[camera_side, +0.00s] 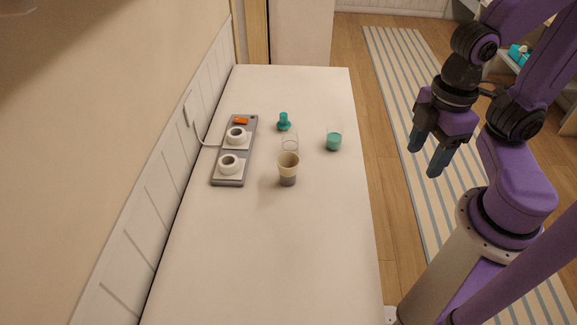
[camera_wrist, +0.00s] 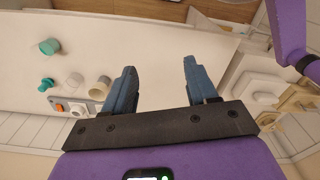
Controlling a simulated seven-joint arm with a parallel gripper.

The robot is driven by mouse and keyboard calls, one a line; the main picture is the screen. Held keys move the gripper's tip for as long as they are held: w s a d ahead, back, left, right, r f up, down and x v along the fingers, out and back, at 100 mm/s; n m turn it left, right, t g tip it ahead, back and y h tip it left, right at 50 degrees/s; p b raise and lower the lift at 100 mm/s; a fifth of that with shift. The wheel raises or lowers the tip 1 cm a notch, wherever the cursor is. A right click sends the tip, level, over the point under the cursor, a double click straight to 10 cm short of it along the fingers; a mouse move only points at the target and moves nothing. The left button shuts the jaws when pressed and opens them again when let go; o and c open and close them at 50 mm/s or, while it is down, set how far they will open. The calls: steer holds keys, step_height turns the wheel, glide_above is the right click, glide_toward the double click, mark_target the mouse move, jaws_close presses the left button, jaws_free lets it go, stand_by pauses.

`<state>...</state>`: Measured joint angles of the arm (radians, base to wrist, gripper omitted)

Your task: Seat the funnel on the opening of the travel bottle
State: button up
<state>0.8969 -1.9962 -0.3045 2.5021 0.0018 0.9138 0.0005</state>
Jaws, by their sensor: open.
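A small teal piece (camera_side: 284,123) with a narrow top and wide base, likely the funnel upside down, stands on the white table toward its far end. It also shows in the wrist view (camera_wrist: 45,85). A clear, see-through vessel (camera_side: 290,141), possibly the travel bottle, stands just in front of it; its opening is too small to make out. It shows in the wrist view (camera_wrist: 74,80) too. My gripper (camera_side: 426,152) is open and empty, off the table's right edge and well apart from both. Its two fingers show spread in the wrist view (camera_wrist: 160,68).
A tan cup with a grey lower part (camera_side: 288,168) stands nearest in the group. A teal cup (camera_side: 334,141) stands to the right. A grey tray (camera_side: 231,182) with two white round pieces and an orange patch lies by the wall. The table's (camera_side: 270,260) near half is clear.

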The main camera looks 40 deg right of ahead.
steer(key=o, duration=0.5)
steer(key=n, duration=0.1)
glide_above(288, 166)
step_height(288, 166, down, 8)
steer(key=f, duration=0.7)
steer(key=s+f, duration=0.1)
steer(key=f, duration=0.3)
steer(key=shift+a+f, duration=0.1)
steer(key=shift+a, duration=0.05)
steer(key=shift+w+a+f, duration=0.1)
steer(key=shift+f, duration=1.35)
steer(key=shift+a+f, duration=0.1)
steer(key=shift+f, duration=1.35)
